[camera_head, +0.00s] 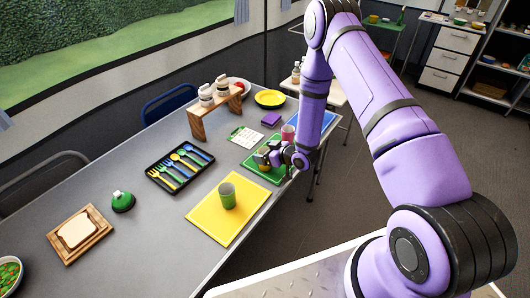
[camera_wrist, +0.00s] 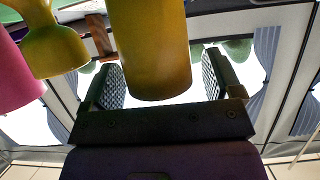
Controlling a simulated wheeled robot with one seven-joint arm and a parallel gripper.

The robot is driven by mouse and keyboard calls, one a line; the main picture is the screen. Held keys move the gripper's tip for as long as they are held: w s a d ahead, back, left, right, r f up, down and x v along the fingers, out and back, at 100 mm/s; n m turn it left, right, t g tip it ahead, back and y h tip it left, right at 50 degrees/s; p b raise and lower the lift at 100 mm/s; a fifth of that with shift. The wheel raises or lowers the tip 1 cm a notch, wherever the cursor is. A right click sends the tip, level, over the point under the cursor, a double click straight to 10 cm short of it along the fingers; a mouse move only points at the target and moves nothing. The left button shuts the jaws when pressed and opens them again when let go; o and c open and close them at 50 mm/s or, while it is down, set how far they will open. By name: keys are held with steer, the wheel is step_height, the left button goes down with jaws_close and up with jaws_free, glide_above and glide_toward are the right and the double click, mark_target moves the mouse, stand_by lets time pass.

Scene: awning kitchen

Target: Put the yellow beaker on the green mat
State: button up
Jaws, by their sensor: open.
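The yellow beaker (camera_wrist: 148,50) shows large in the wrist view, between the two fingers of my gripper (camera_wrist: 165,85). The fingers are open, with a gap visible on each side of the beaker. In the head view my gripper (camera_head: 272,158) is low over the green mat (camera_head: 272,178) at the table's right side. There the beaker (camera_head: 265,167) is mostly hidden by my gripper and seems to stand on the mat. Its base contact cannot be seen clearly.
A pink cup (camera_head: 288,133) stands just behind my gripper, near a blue mat (camera_head: 325,120). A green cup (camera_head: 228,196) stands on a yellow mat (camera_head: 215,222) in front.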

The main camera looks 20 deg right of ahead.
steer(key=shift+s+d+r, duration=0.1)
steer(key=shift+r, duration=0.05)
steer(key=v, duration=1.2)
steer(key=w+d+r+g+h, duration=0.1)
steer(key=w+r+h, duration=0.1)
steer(key=r, duration=0.5)
steer(key=w+d+r+h, duration=0.2)
steer(key=w+r, duration=0.1)
steer(key=r, duration=0.4)
steer(key=s+d+r+m+g+h, duration=0.1)
steer(key=s+r+h, duration=0.1)
steer(key=r, duration=0.6)
steer(key=s+d+r+m+h, duration=0.1)
steer(key=s+r+h, duration=0.15)
steer(key=r, duration=0.45)
steer(key=s+a+r+m+g, duration=0.1)
steer(key=s+r+m+g, duration=0.15)
steer(key=s+r, duration=1)
steer(key=s+a+r+m, duration=0.1)
steer(key=s+a+r, duration=0.1)
steer(key=s, duration=0.6)
steer(key=s+a+r+m+g, duration=0.1)
steer(key=s+a, duration=0.1)
steer(key=s, duration=0.6)
steer(key=shift+s+r+m, duration=0.2)
steer(key=shift+r+m, duration=0.15)
steer(key=shift+r, duration=0.05)
steer(key=shift+d+y, duration=0.1)
steer(key=shift+y, duration=0.15)
steer(key=shift+c, duration=0.5)
